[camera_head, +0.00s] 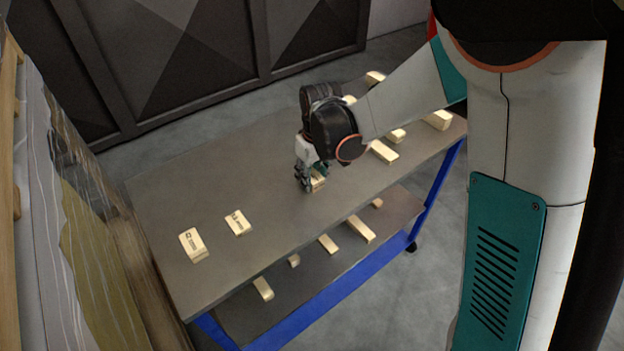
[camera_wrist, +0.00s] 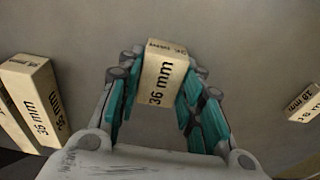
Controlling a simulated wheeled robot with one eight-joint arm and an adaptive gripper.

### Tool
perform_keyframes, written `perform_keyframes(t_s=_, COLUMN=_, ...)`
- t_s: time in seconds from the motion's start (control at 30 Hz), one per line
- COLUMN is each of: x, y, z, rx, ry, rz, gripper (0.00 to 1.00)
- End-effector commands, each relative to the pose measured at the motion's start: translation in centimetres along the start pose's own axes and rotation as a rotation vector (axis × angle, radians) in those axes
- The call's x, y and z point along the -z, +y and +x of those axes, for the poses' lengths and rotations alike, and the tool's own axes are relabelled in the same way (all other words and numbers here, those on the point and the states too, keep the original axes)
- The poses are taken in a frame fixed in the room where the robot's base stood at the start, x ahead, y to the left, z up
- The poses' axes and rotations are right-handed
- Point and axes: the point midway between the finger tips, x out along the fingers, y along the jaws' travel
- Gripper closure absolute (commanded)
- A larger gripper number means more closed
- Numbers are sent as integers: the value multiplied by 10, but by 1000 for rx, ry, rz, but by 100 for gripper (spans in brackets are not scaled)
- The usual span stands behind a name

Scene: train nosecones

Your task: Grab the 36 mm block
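The pale wooden 36 mm block (camera_wrist: 160,82) stands between my fingers in the wrist view, its black "36 mm" print facing the camera. My gripper (camera_wrist: 160,88) has its teal finger pads against both sides of the block, with no clear gap. The lower part of the block is hidden in the wrist view. I cannot tell whether it is clear of the table.
The grey tabletop (camera_head: 265,243) carries other wooden blocks: two at the near left (camera_head: 193,245) and several beyond my gripper (camera_head: 384,152). More lie on the lower shelf (camera_head: 310,270). In the wrist view, a large printed block (camera_wrist: 35,95) is at left and another (camera_wrist: 305,103) at right.

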Motion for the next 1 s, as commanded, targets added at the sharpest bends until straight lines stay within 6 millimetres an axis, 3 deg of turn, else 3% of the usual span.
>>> perform_keyframes(t_s=0.37, x=0, y=0, z=0, rx=0, ry=0, rz=0, gripper=89)
perform_keyframes(t_s=0.57, x=1, y=0, z=-10, rx=0, ry=0, rz=0, gripper=89)
perform_keyframes(t_s=0.77, x=5, y=0, z=-42, rx=0, ry=0, rz=0, gripper=89)
perform_keyframes(t_s=1.0, x=13, y=0, z=-107, rx=0, ry=0, rz=0, gripper=89)
